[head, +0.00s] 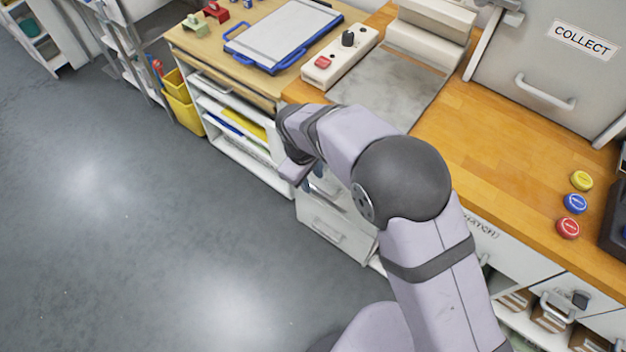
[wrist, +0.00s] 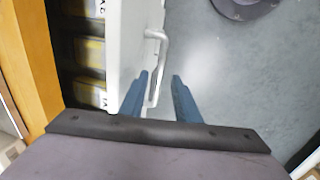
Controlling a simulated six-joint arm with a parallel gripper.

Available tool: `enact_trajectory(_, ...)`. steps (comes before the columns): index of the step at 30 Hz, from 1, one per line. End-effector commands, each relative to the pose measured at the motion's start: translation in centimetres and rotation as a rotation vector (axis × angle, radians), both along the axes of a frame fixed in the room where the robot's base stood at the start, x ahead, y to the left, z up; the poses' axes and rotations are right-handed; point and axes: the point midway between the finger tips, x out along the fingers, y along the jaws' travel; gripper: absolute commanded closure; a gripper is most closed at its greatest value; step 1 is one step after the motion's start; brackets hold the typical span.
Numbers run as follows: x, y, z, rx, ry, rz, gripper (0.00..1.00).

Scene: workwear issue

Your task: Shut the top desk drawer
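The top drawer stands pulled out in the wrist view, with its white front (wrist: 126,45) away from the wooden desk edge (wrist: 36,60) and its inside showing. A pale bar handle (wrist: 161,50) stands out from that front. My gripper (wrist: 161,75) is open, its two blue fingers apart on either side of the handle's lower part. I cannot tell whether either finger touches it.
Labelled yellowish packs (wrist: 89,55) lie in the drawer. A switch box (head: 338,57), a blue-rimmed clipboard (head: 283,35) and coloured discs (head: 575,203) are on the worktops. The grey floor (head: 130,230) is clear.

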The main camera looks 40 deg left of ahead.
Motion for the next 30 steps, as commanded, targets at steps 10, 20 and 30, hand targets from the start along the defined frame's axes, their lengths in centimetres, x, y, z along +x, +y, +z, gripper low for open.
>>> enact_trajectory(10, 0.6, 0.0, -3.0, 0.000, -0.001, 0.000, 0.71)
enact_trajectory(20, 0.6, 0.0, -3.2, 0.001, -0.001, 0.000, 0.75)
enact_trajectory(30, 0.9, 0.0, -3.2, 0.001, -0.001, 0.000, 1.00)
